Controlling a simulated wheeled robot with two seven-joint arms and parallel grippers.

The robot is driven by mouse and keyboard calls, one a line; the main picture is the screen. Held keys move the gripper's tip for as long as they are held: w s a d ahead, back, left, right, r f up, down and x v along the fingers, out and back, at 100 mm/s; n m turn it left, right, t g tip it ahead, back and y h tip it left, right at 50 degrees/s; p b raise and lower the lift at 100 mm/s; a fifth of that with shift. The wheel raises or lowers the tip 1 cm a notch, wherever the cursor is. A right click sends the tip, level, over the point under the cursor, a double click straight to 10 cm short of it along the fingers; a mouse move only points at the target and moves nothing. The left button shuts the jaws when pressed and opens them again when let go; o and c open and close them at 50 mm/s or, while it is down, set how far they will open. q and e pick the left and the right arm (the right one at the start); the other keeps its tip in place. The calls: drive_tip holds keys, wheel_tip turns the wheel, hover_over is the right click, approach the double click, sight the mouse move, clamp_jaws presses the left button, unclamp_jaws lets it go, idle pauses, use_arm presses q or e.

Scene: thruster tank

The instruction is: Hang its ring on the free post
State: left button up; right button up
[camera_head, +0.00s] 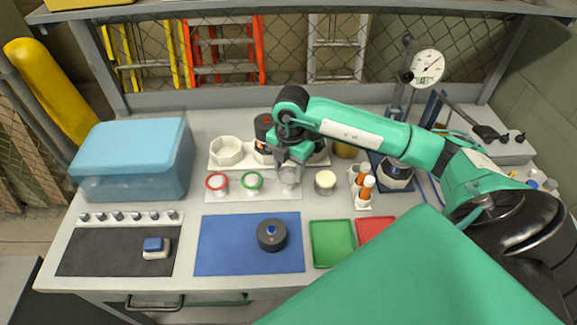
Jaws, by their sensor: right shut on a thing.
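A red ring (216,181) and a green ring (252,180) sit side by side on white stands on a pale plate (234,193) behind the blue mat. My right gripper (288,172) points down at the right end of this plate, just right of the green ring. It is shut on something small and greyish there. The gripper hides most of it, so I cannot tell whether it is around a post or above one. My left gripper is not in view.
A dark round unit (272,235) with a blue centre lies on the blue mat (222,250). White octagonal holders (228,150) stand behind the rings. A cream-topped jar (325,181) and orange-capped bottles (365,188) stand to the right. A blue box (135,155) fills the left.

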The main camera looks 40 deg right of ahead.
drive_tip(key=shift+f, duration=0.2)
idle(0.4)
drive_tip(key=shift+f+b, duration=0.5)
drive_tip(key=shift+b, duration=0.05)
drive_tip(key=o, duration=1)
